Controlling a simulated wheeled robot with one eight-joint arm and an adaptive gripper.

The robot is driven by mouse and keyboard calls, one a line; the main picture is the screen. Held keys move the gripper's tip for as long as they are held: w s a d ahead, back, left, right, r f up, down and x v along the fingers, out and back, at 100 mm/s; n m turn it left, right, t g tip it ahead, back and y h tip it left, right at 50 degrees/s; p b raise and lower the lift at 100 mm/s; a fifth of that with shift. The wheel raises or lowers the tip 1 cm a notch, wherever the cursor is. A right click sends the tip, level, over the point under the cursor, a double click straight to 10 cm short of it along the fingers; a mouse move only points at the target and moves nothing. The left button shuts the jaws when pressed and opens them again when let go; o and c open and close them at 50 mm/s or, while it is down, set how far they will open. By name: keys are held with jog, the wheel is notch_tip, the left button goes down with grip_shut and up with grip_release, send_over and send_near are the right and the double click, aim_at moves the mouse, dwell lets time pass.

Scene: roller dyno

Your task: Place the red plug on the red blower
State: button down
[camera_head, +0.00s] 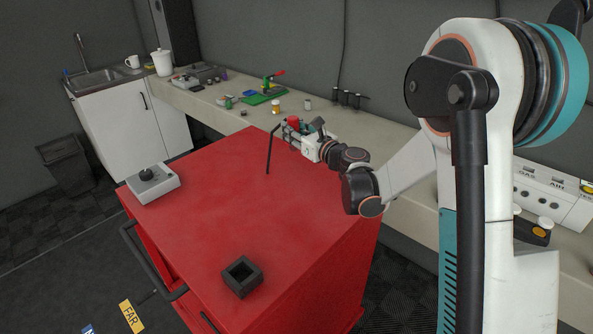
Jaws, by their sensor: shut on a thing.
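My gripper (289,130) is above the far right corner of the red cabinet top, near the grey counter, seen small and from behind. A small red piece (293,121), likely the red plug, shows at its fingertips. The jaws appear shut on it, but the fingers are partly hidden. A thin black bent rod (268,152) reaches from beside the fingertips down towards the cabinet top; I cannot tell whether it is joined to the red piece. I cannot clearly pick out the red blower. A red-handled item (275,74) lies on the counter by a green tray (262,97).
The red cabinet (215,200) holds a grey box with a black knob (152,184) at left and an open black square block (242,277) in front. Its middle is clear. The counter (235,110) carries small parts and a yellow-labelled jar (277,106).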

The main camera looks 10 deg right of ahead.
notch_tip(320, 180, down, 13)
jog(key=b, duration=0.4)
jog(key=shift+f, duration=0.1)
jog(key=shift+f, duration=0.2)
jog(key=c, duration=1.3)
grip_release()
jog(key=shift+r, duration=0.2)
jog(key=p+v, duration=0.2)
jog(key=v, duration=1)
jog(key=shift+r, duration=0.1)
